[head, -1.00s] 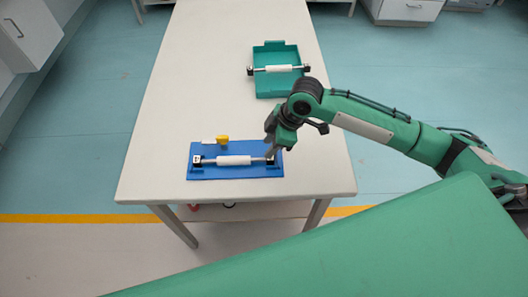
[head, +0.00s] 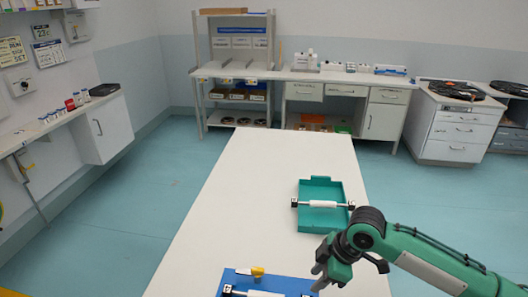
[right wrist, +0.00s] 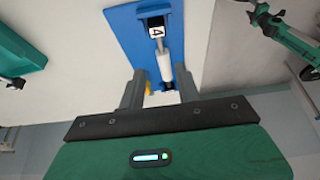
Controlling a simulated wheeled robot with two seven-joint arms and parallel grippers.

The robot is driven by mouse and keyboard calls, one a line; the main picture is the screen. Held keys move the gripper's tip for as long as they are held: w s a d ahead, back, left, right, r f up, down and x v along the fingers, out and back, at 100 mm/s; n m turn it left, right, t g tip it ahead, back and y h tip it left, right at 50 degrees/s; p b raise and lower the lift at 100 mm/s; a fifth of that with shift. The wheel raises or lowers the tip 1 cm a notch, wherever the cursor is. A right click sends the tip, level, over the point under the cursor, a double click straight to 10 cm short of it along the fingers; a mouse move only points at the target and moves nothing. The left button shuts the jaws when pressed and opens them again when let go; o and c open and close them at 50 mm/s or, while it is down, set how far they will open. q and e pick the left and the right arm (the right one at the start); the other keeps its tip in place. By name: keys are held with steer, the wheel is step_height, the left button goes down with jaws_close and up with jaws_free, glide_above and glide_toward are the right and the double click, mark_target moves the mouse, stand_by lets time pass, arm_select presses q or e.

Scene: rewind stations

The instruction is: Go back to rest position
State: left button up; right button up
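My right gripper (head: 322,280) is over the right end of the blue board (head: 232,279), on the near part of the white table. In the right wrist view its two fingers (right wrist: 160,88) stand apart with nothing clasped. In the head view the roller (head: 264,294) is cut by the bottom edge. My left arm (right wrist: 285,35) shows at upper right in the right wrist view; its finger state is unclear. The head view does not show it.
A teal tray (head: 318,221) with another white roller (head: 322,204) lies farther back on the table (head: 285,160). A yellow piece (head: 257,272) lies on the blue board. Shelves (head: 238,60) and cabinets (head: 380,115) line the far wall. Floor is clear left of the table.

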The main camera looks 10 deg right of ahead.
steer(key=s+a+f+m, duration=0.1)
steer(key=s+a+f, duration=0.1)
steer(key=s+a+f+m+t, duration=0.1)
steer(key=s+a+f, duration=0.1)
steer(key=s, duration=0.1)
steer(key=s+a+f+m+t, duration=0.1)
steer(key=s+a+f+m, duration=0.1)
steer(key=s, duration=0.1)
steer(key=shift+f+y, duration=0.25)
steer(key=shift+y, duration=0.05)
steer(key=s+d+f+m+h, duration=0.5)
steer(key=s+d+m, duration=0.45)
steer(key=s, duration=0.35)
step_height(320, 180, down, 30)
steer(key=g, duration=0.1)
arm_select(q)
steer(key=shift+s+r+p, duration=0.3)
steer(key=shift+s+p, duration=0.35)
steer(key=shift+s, duration=0.1)
arm_select(e)
steer(key=s+d+f, duration=0.2)
steer(key=s+f, duration=0.7)
steer(key=s, duration=0.1)
steer(key=s+d+f+n+g, duration=0.1)
steer(key=s+d+f, duration=0.1)
steer(key=s+f, duration=0.8)
steer(key=shift+f, duration=0.3)
